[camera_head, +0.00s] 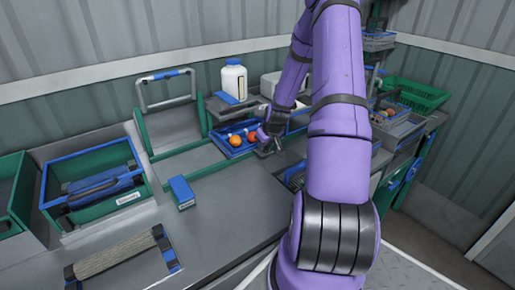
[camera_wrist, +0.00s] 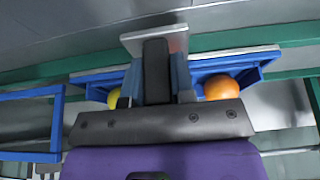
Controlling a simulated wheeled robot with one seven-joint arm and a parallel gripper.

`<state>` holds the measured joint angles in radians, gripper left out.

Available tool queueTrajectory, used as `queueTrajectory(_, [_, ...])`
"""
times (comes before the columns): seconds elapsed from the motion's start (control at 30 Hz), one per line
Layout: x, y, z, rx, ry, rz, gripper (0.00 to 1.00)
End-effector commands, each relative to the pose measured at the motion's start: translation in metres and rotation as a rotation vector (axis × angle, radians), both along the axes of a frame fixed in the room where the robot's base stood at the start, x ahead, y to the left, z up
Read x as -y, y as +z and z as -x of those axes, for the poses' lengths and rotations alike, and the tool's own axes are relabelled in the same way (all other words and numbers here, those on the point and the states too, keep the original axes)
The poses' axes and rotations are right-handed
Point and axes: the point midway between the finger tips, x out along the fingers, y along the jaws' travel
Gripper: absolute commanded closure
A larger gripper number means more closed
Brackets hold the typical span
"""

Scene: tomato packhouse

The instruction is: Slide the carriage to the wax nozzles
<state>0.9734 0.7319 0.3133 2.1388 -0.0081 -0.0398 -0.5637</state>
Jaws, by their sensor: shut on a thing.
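The carriage is a blue tray (camera_head: 233,152) on the bench just left of my gripper (camera_head: 268,140). An orange tomato (camera_head: 236,141) and a redder one (camera_head: 251,136) lie in it. In the wrist view the blue tray (camera_wrist: 262,66) spans both sides of my gripper (camera_wrist: 156,48), with an orange tomato (camera_wrist: 222,87) at the right and a yellow-green one (camera_wrist: 113,97) at the left. My gripper is shut on what looks like the carriage's grey handle plate (camera_wrist: 178,42). My fingers partly hide the handle. I cannot make out the wax nozzles.
Green rails (camera_head: 180,147) run beside the tray. A white bottle (camera_head: 234,82) stands on the shelf behind. A blue-topped block (camera_head: 181,192) sits on the bench at the front left. A blue-rimmed green bin (camera_head: 63,166) stands farther left.

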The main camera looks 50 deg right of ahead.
Motion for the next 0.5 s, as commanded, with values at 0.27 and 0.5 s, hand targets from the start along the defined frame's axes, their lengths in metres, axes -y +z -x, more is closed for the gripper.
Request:
queueTrajectory(0.27, [0.0044,0.0001,0.0006,0.001,-0.001,0.0,1.0])
queueTrajectory(0.5, [0.0041,0.0002,0.0004,0.001,-0.001,0.0,0.65])
